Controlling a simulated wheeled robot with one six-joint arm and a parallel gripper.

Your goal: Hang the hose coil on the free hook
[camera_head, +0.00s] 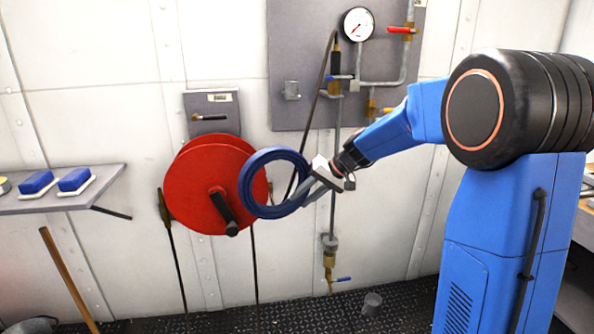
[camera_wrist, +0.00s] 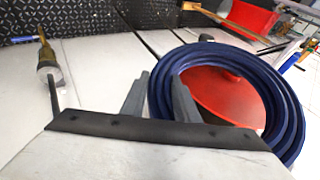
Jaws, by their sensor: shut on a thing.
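The hose coil (camera_head: 246,186) is a dark blue ring. My gripper (camera_head: 311,191) is shut on its right side and holds it in the air. In the head view the coil overlaps the right part of a red reel. In the wrist view the coil (camera_wrist: 287,105) stands to the right, its near rim between the two grey fingers (camera_wrist: 160,98). A grey wall plate (camera_head: 222,101) with a dark peg (camera_head: 209,117) is above the reel. The peg carries nothing that I can see. I cannot tell whether it is the free hook.
The red reel (camera_head: 195,180) has a black crank handle (camera_head: 223,212) sticking out. A grey panel with a gauge (camera_head: 358,25), pipes and valves is behind my arm. A shelf (camera_head: 110,178) with blue brushes is at left. A small grey cylinder (camera_head: 372,304) stands on the dark floor.

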